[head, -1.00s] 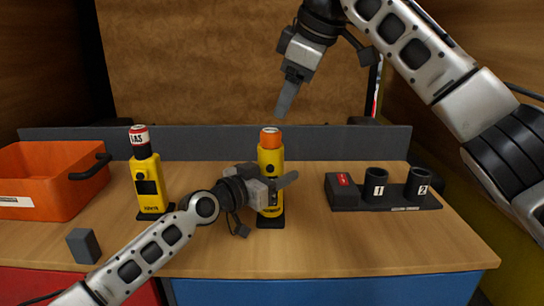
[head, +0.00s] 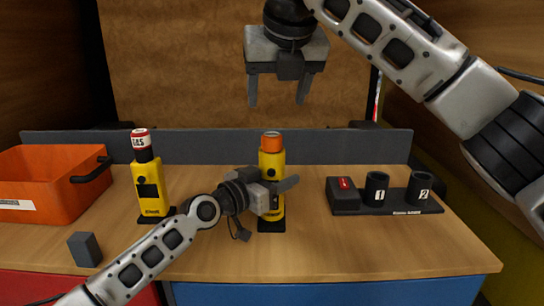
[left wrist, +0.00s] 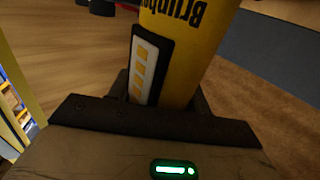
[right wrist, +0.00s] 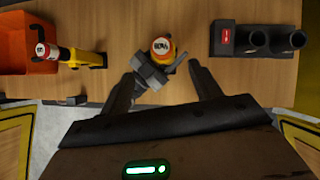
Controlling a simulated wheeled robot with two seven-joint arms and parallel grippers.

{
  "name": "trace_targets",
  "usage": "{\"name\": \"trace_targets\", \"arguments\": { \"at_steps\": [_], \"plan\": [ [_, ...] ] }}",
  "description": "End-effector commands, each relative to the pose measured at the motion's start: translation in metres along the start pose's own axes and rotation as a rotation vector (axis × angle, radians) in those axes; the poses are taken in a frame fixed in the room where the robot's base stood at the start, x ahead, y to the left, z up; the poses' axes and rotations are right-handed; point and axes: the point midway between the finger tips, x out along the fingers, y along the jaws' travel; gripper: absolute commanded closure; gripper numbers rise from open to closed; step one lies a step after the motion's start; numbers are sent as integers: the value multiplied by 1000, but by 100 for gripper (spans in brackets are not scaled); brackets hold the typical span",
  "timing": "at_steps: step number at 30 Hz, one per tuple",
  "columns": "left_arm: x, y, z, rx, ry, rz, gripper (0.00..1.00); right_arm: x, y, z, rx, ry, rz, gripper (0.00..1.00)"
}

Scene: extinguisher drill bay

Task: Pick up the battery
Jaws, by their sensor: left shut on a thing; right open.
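A yellow device (head: 271,162) stands upright on the table with an orange cylinder (head: 271,143) in its top. I cannot tell for certain that this cylinder is the battery. My left gripper (head: 272,190) is shut on the yellow device's body, which fills much of the left wrist view (left wrist: 188,50). My right gripper (head: 277,103) is open and empty above the device, fingers pointing down. In the right wrist view, the orange cylinder (right wrist: 162,47) shows from above, beyond and between the open fingers. A second yellow device (head: 150,186) with a red-and-white top (head: 141,140) stands at left.
A black station (head: 345,197) with two cups marked 1 and 2 stands at right. An orange bin (head: 45,205) is at far left, a grey block (head: 85,249) at front left. A low grey wall (head: 345,147) runs along the back. The front right table is clear.

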Motion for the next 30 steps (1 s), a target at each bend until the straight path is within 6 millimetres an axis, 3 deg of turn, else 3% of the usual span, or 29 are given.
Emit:
{"name": "trace_targets", "arguments": {
  "at_steps": [6,14,21,30],
  "plan": [
    [0,0,0,0,-1,0,91,40,0,-2,-1,5,-1,37],
    [0,0,1,0,-1,0,91,62,-1,-2,0,3,-1,37],
    [0,0,0,0,-1,0,91,97,-3,-6,2,5,-1,37],
    [0,0,0,0,-1,0,91,111,-3,-5,1,1,0,37]
  ]
}}
